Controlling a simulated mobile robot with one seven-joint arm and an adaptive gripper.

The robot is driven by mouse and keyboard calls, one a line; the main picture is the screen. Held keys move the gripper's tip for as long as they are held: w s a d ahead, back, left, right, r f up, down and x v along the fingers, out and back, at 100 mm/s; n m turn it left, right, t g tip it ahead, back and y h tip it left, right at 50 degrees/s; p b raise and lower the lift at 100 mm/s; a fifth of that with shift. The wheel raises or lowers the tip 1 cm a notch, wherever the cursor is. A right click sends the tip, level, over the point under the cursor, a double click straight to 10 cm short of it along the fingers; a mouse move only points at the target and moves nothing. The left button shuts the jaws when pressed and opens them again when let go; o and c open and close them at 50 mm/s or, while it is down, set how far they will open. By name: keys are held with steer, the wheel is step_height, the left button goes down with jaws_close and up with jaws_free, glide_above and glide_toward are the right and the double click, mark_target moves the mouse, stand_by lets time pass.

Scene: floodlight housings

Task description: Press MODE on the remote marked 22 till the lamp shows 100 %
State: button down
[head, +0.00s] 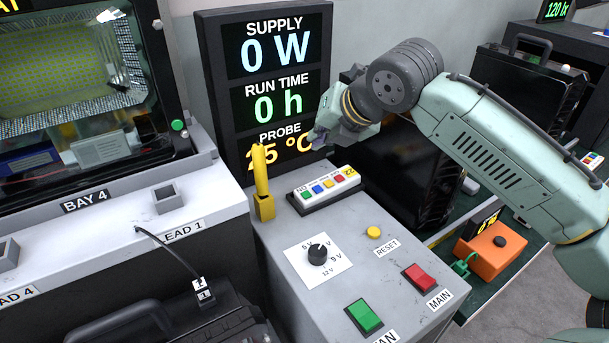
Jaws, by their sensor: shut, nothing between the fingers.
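The remote marked 22 (322,196) is a white strip on a dark base, lying on top of the grey console (275,250). It has a row of small coloured buttons, green, blue, yellow and red, and a yellow 22 tag at its right end. The small lettering by the buttons is too fine to read, so I cannot tell which is MODE. My gripper (320,136) is shut and empty, above and behind the remote, in front of the display's lower part, and appears apart from the remote. No lamp showing a percentage can be made out.
A yellow upright tool (262,182) stands left of the remote. A black display (266,85) reads 0 W, 0 h and 25 °C. The console carries a knob (317,254), RESET (374,232), and green (364,316) and red (420,278) switches. Dark housings stand behind, right.

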steer(key=shift+s+r, duration=0.1)
stand_by(0.3)
steer(key=b, duration=0.7)
glide_above(320, 188)
step_height(320, 188, down, 7)
steer(key=shift+r, duration=0.15)
steer(key=shift+f, duration=1.05)
steer(key=shift+f, duration=0.1)
steer(key=shift+f, duration=0.35)
steer(key=shift+f+b, duration=0.35)
steer(key=shift+b, duration=0.05)
stand_by(0.6)
steer(key=shift+r+p, duration=0.8)
